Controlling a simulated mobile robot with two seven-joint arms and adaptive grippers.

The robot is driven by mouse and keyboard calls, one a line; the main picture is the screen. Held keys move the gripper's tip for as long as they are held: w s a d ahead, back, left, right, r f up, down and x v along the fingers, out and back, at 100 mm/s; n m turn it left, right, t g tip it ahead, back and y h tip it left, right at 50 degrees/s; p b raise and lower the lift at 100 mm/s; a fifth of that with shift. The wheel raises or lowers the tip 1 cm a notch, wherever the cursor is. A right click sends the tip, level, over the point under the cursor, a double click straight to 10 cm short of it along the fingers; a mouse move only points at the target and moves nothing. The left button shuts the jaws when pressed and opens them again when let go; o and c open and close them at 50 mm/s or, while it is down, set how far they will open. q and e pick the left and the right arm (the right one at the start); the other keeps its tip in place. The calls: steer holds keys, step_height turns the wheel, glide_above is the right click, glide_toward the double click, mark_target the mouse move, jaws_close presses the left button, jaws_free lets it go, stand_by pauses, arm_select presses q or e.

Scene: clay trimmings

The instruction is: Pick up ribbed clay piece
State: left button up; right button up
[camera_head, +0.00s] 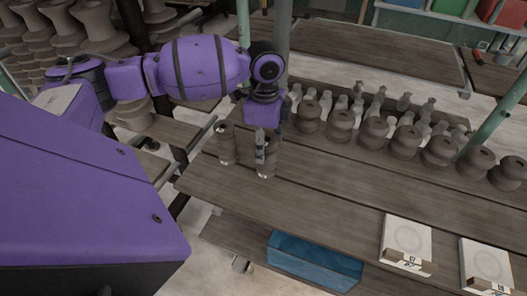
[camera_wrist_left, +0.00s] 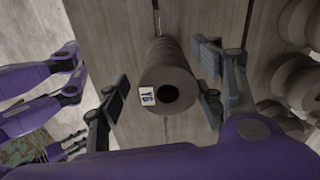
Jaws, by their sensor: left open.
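A ribbed grey-brown clay piece (camera_wrist_left: 168,60) with a dark round hole in its end and a small white label stands on the wooden table in the left wrist view. My left gripper (camera_wrist_left: 158,100) is open, with one finger on each side of the piece and gaps between. In the head view my left gripper (camera_head: 263,150) points down over the table's left part. A brown piece (camera_head: 271,150) shows partly behind its fingers. Another brown upright cylinder (camera_head: 226,145) stands just left of them. My right gripper is not seen.
Rounded clay pots (camera_head: 374,134) stand in a row along the table's back right, with paler small pieces (camera_head: 404,101) behind. Two white boxes (camera_head: 405,238) lie at the front right. A blue bin (camera_head: 312,262) sits below the table. The middle of the table (camera_head: 330,190) is clear.

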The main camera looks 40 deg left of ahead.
mark_target(266, 158)
arm_select(q)
steer(key=f, duration=0.5)
steer(key=shift+w+d+f, duration=0.15)
steer(key=shift+w+f, duration=0.05)
steer(key=shift+f, duration=0.2)
steer(key=shift+r, duration=0.1)
jaws_close()
